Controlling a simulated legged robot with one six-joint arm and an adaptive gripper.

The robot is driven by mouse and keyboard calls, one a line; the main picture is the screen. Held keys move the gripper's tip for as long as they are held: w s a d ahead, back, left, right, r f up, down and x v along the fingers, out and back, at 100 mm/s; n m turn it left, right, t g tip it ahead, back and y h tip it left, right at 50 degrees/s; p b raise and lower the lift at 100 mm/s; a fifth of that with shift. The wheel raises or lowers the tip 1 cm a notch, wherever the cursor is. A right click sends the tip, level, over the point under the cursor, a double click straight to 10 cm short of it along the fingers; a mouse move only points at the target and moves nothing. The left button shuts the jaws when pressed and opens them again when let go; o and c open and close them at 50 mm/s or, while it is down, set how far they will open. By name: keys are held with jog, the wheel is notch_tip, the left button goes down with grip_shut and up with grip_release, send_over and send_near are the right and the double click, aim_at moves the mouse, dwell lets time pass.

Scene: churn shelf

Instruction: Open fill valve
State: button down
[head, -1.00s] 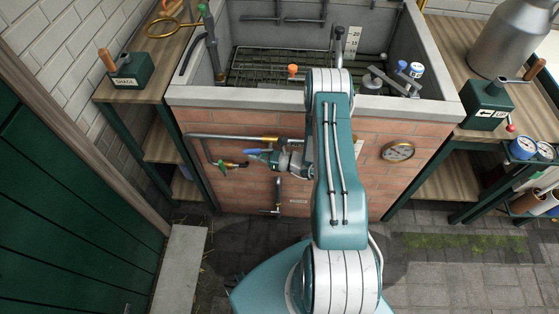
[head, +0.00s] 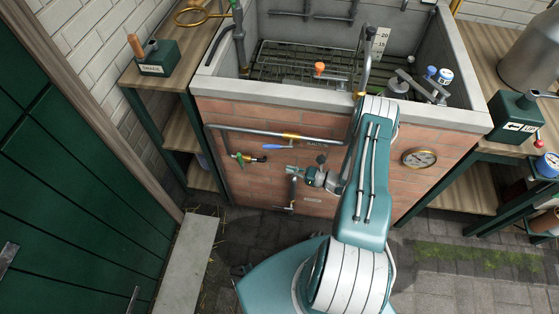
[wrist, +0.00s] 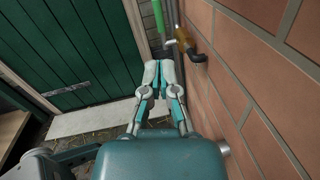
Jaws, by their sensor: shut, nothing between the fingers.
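A horizontal pipe runs along the brick tank front in the head view, with a brass valve body (head: 290,136) and a blue lever (head: 271,147) lying nearly along the pipe. Lower left is a small tap with a green handle (head: 235,156). I cannot tell by label which is the fill valve. My gripper (head: 289,171) is below the blue lever, apart from it, pointing left along the wall. In the wrist view my gripper (wrist: 157,68) is shut and empty. Beyond its tips are a green part (wrist: 158,14) and a brass fitting with a dark end (wrist: 190,49).
The brick wall (wrist: 250,90) is close on my gripper's right. A round gauge (head: 419,158) is to the right. A green door (head: 70,190) and a pale stone step (head: 188,265) are at left.

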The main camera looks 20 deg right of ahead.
jog(key=shift+s+d+f, duration=0.85)
jog(key=shift+s+d, duration=0.1)
jog(key=shift+d, duration=0.05)
jog(key=shift+s, duration=0.1)
